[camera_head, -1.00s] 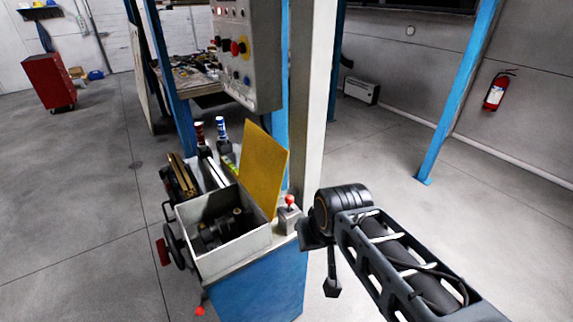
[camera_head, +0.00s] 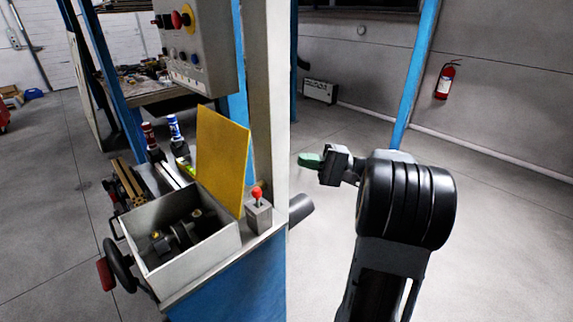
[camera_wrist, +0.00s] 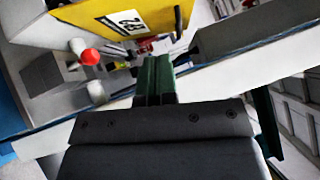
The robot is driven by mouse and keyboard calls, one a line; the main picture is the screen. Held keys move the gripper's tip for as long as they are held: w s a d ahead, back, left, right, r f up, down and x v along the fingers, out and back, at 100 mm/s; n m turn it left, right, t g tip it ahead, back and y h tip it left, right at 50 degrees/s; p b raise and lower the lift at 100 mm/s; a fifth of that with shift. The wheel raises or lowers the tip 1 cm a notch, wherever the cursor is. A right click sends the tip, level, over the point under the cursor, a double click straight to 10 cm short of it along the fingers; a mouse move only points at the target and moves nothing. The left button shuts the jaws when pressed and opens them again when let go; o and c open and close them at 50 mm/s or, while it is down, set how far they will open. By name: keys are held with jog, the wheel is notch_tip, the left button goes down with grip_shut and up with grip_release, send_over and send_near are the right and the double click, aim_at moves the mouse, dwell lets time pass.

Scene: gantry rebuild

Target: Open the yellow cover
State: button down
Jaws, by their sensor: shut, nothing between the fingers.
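The yellow cover (camera_head: 221,158) stands raised, tilted a little back from upright, at the right side of the open grey box (camera_head: 183,242). Dark fittings with brass-coloured parts show inside the box. In the wrist view the yellow cover (camera_wrist: 115,18) is at the top, with a white label on it. My gripper (camera_head: 310,160) is to the right of the cover and apart from it, beyond the pale post. Its green fingers (camera_wrist: 156,80) are shut with nothing between them.
A small grey box with a red-knobbed lever (camera_head: 258,212) stands just right of the cover. A pale post (camera_head: 266,100) rises behind it. A control panel (camera_head: 195,45) hangs above. A handwheel (camera_head: 118,265) is at the left. Open floor lies to the right.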

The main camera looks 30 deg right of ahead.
aim_at(244, 155)
jog(key=p+x, duration=0.1)
jog(key=x, duration=0.2)
jog(key=s+p+x, duration=0.1)
jog(key=x, duration=0.3)
jog(key=p+x, duration=0.1)
jog(key=x, duration=0.2)
jog(key=shift+s+a+r, duration=0.25)
jog(key=shift+a+r, duration=0.1)
jog(key=shift+a, duration=0.3)
jog(key=shift+s+a, duration=0.15)
jog(key=shift+a, duration=0.5)
